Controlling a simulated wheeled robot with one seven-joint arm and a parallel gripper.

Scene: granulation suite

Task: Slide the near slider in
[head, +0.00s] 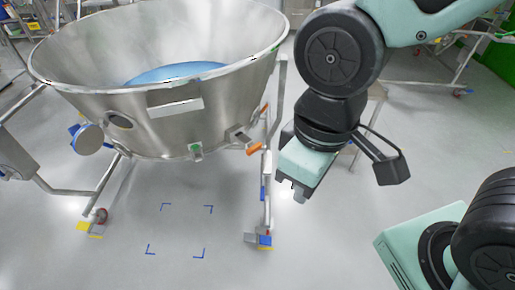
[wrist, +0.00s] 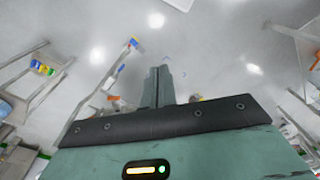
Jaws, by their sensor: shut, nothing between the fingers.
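My gripper (head: 299,193) points down at the right of the steel bowl (head: 190,118), apart from it, with open floor below. Its fingers are together and empty; they also show closed in the wrist view (wrist: 159,78). I cannot tell for sure which part is the near slider. On the bowl's lower right wall sits a small bracket (head: 238,136) with an orange handle (head: 255,149) beside it, left of my gripper. A second orange piece (head: 264,110) sits a little higher near the frame post.
The bowl holds blue material (head: 172,74) and stands on a wheeled tubular frame (head: 267,190). A caster with blue and yellow parts (head: 260,240) is at the frame's foot. Blue corner marks (head: 150,249) lie on the floor. The floor below my gripper is clear.

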